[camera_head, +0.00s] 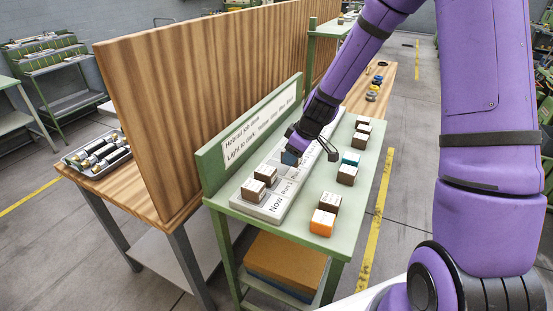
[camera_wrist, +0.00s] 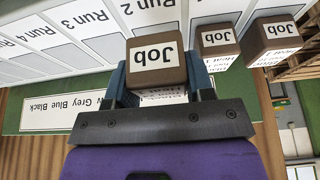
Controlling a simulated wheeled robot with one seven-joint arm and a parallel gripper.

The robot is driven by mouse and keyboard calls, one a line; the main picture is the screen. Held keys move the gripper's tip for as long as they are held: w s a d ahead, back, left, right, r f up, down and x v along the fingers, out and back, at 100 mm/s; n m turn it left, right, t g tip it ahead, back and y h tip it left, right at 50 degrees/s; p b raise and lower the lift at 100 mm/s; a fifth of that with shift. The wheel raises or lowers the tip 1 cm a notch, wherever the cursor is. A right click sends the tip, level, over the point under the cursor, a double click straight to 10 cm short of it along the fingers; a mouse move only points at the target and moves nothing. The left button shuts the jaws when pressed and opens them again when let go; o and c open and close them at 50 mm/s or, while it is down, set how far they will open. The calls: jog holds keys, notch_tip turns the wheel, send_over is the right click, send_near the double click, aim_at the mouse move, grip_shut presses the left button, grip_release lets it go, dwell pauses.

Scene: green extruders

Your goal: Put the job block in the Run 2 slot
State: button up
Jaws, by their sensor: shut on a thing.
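The job block (camera_wrist: 157,62) is brown with a white label reading "Job", upside down in the wrist view. My gripper (camera_wrist: 158,82) is shut on it, with one dark blue finger on each side. In the head view my gripper (camera_head: 291,157) is low over the slotted white board (camera_head: 272,209), and the block is mostly hidden. In the wrist view the Run 2 label (camera_wrist: 149,11) is just beyond the block, which covers the area in line with that label. I cannot tell whether the block touches the board.
Two brown blocks (camera_head: 252,189) (camera_head: 265,173) stand at the board's near end. An orange block (camera_head: 322,222) and several brown ones, one teal-sided (camera_head: 350,159), stand along the right of the green table (camera_head: 288,238). A green-framed sign (camera_head: 257,124) rises behind the board.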

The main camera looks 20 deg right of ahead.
jog(key=w+a, duration=0.2)
jog(key=w, duration=0.1)
jog(key=w+a, duration=0.1)
jog(key=shift+w+a+f, duration=0.2)
jog(key=shift+a+f, duration=0.05)
jog(key=shift+a, duration=0.1)
jog(key=shift+f, duration=1.75)
jog(key=o, duration=0.6)
jog(key=shift+f, duration=0.15)
jog(key=shift+o, duration=0.2)
